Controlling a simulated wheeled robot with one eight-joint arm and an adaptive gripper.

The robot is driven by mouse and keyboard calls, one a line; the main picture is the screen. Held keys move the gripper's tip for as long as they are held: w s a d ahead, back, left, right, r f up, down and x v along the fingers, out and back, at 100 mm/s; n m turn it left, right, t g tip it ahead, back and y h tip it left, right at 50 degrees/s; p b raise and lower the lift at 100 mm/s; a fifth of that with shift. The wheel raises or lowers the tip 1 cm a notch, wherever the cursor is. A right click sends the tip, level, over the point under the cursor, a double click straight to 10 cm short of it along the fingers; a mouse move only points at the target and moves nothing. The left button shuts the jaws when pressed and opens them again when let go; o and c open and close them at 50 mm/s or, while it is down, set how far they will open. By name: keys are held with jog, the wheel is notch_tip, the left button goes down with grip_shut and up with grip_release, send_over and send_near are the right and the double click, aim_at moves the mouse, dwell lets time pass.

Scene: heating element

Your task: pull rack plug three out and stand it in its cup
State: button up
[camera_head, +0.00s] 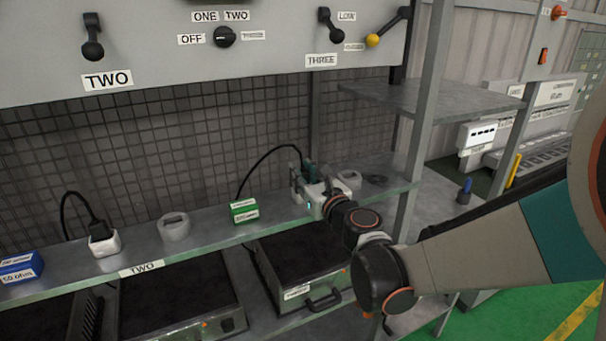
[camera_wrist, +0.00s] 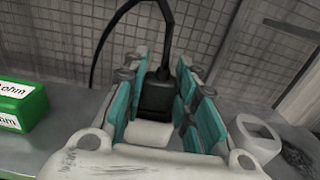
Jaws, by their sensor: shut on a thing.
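Rack plug three is a black plug with a black cable; it shows in the wrist view (camera_wrist: 157,97) between the teal finger pads. My gripper (camera_head: 309,177) is shut on it, over the shelf on the right side; the fingers also show in the wrist view (camera_wrist: 155,92). In the head view my gripper hides most of the plug. A pale block under the plug (camera_wrist: 150,134) is partly covered, and I cannot tell whether the plug is seated in it. The empty white cup (camera_head: 349,179) stands just right of my gripper; it also shows in the wrist view (camera_wrist: 258,136).
A green box (camera_head: 243,210) stands left of my gripper. Farther left are another white cup (camera_head: 173,227), a second black plug (camera_head: 99,229) in a white socket and a blue box (camera_head: 20,267). A grey post (camera_head: 425,110) rises right of the cup. A dark ring (camera_head: 376,180) lies beside the cup.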

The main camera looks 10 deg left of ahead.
jog(key=shift+f+b, duration=0.35)
jog(key=shift+f, duration=0.05)
jog(key=o, duration=1.2)
jog(key=shift+c, duration=0.2)
jog(key=shift+r, duration=0.15)
